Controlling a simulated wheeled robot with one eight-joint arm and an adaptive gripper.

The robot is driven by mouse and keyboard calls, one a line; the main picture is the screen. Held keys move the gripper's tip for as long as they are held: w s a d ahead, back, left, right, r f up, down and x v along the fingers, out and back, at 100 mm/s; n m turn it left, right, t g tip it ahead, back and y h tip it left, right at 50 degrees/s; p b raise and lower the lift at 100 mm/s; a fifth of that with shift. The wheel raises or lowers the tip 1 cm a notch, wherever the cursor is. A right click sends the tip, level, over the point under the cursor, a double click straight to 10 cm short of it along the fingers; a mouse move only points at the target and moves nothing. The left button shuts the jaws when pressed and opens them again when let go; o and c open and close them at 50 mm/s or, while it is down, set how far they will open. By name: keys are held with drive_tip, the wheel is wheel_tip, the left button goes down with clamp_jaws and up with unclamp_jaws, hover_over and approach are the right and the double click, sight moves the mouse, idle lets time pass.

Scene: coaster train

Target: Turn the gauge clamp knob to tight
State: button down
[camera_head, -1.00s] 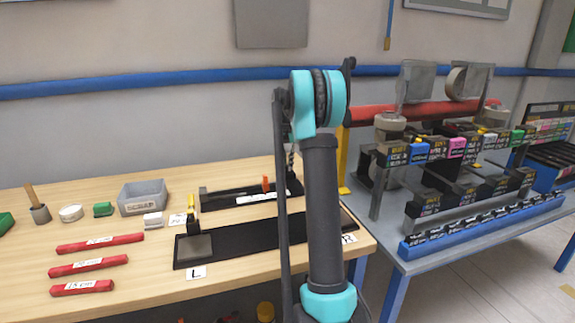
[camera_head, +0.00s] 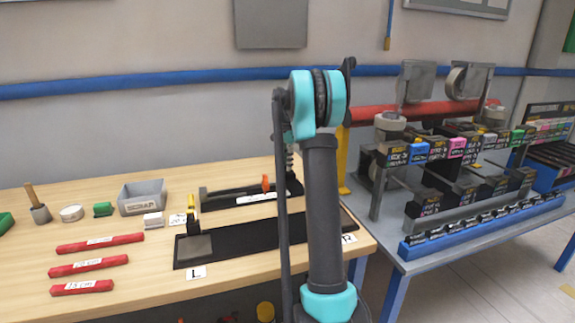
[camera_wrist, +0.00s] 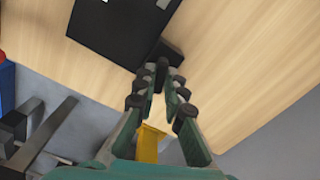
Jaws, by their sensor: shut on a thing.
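The gauge (camera_head: 225,197) is a long dark fixture with a white label strip, lying at the back of the wooden table in the head view. A small orange piece (camera_head: 266,184) stands up on it. Its right end is partly hidden by my arm. In the wrist view, my gripper (camera_wrist: 161,70) points at the end of a black fixture on the wood. Its fingertips close on a small dark knob (camera_wrist: 163,61), which is mostly hidden between them. The knob's markings and turn angle cannot be read. In the head view my arm hides most of the gripper.
A black board (camera_head: 225,240) marked L and R lies in front of the gauge. Red bars (camera_head: 88,265), a grey bin (camera_head: 142,197) and small items are at left. A grey table (camera_head: 450,250) with a loaded rack stands at right. A yellow post (camera_head: 343,160) stands near the gripper.

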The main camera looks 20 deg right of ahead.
idle(0.4)
drive_tip(key=c, duration=1.6)
unclamp_jaws()
drive_tip(key=shift+r, duration=0.1)
wheel_tip(320, 180, up, 12)
